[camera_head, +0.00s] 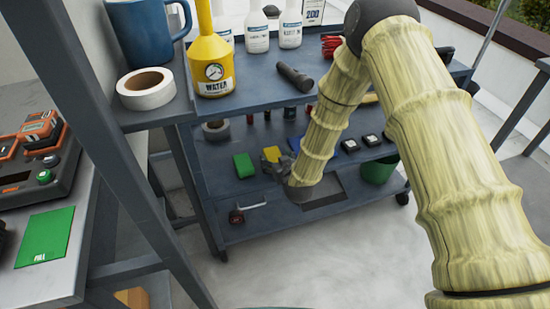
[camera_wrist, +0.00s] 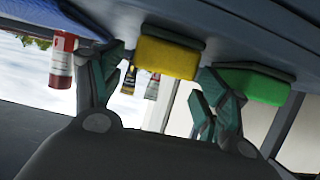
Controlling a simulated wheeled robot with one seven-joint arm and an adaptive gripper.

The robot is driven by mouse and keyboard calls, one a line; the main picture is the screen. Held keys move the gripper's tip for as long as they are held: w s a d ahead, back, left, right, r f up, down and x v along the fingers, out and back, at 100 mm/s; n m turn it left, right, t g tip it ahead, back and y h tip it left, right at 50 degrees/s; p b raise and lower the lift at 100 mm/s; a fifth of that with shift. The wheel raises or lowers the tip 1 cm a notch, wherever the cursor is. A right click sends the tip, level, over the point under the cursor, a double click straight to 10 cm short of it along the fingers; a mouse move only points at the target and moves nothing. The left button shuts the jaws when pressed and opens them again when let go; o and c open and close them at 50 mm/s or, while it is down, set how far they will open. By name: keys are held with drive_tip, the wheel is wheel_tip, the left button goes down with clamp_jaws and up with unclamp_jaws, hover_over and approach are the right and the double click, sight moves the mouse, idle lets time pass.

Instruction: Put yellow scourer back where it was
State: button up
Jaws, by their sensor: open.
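The yellow scourer (camera_head: 272,154) lies on the middle shelf of the cart, just right of a green scourer (camera_head: 244,165). My gripper (camera_head: 283,169) is at that shelf, close in front of the yellow scourer and partly covering it. The wrist view appears upside down, with the shelf along the top. There the yellow scourer (camera_wrist: 168,57) shows between the two spread fingers of my gripper (camera_wrist: 158,72), and the green scourer (camera_wrist: 255,87) is beyond the right finger. The gripper is open; I cannot tell whether either finger touches the yellow scourer.
The cart's upper shelf (camera_head: 260,92) is just above, with a yellow water bottle (camera_head: 211,65), a tape roll (camera_head: 146,88) and a black flashlight (camera_head: 295,76). Small tubes stand behind the scourers. Black-and-white boxes (camera_head: 350,146) and a green bin (camera_head: 378,171) are to the right.

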drive_tip(key=p+v, duration=0.1)
drive_tip(key=v, duration=0.9)
drive_tip(key=s+d+f+m+g+h, duration=0.1)
drive_tip(key=s+d+f+g, duration=0.4)
drive_tip(key=s+f, duration=0.4)
drive_tip(key=s+d+f+m+g+h, duration=0.1)
drive_tip(key=s+d+f+g+h, duration=0.1)
drive_tip(key=s+d+f, duration=0.65)
drive_tip(key=s+d+m+g, duration=0.1)
drive_tip(key=s+d+g, duration=0.2)
drive_tip(key=s, duration=0.8)
drive_tip(key=s+d+f+m+g+h, duration=0.1)
drive_tip(key=s+d+g, duration=0.1)
drive_tip(key=s, duration=1)
drive_tip(key=shift+s+d+g, duration=0.2)
drive_tip(key=shift+d+g, duration=0.15)
drive_tip(key=shift+g, duration=0.15)
wheel_tip(320, 180, up, 20)
drive_tip(key=p, duration=1.9)
drive_tip(key=shift+f, duration=0.25)
